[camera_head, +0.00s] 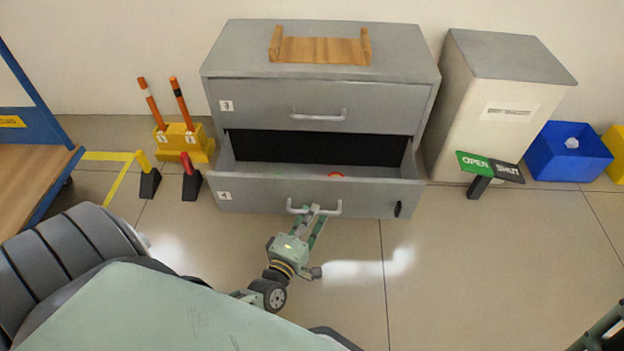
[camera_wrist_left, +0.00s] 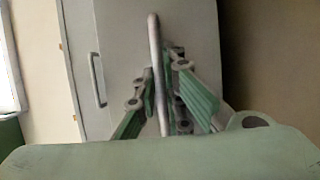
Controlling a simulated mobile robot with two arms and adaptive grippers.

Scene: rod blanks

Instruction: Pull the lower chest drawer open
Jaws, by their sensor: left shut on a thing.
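The grey chest (camera_head: 320,55) stands against the wall. Its lower drawer (camera_head: 260,194), labelled 4, is pulled out, with a dark gap and part of its inside showing. The upper drawer (camera_head: 255,105), labelled 3, is closed. My left gripper (camera_head: 314,213) is shut on the lower drawer's bar handle (camera_head: 336,209), near its middle. In the left wrist view the handle (camera_wrist_left: 154,50) runs between the left gripper's fingers (camera_wrist_left: 165,90). A small red-orange thing (camera_head: 336,174) shows inside the lower drawer, mostly hidden by the front.
A wooden tray (camera_head: 320,50) sits on the chest. A yellow block with rods (camera_head: 185,143) and two black stands (camera_head: 191,184) are to the left. A pale cabinet (camera_head: 490,110), an OPEN/SHUT sign (camera_head: 490,167) and a blue bin (camera_head: 568,153) are to the right. The floor in front is clear.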

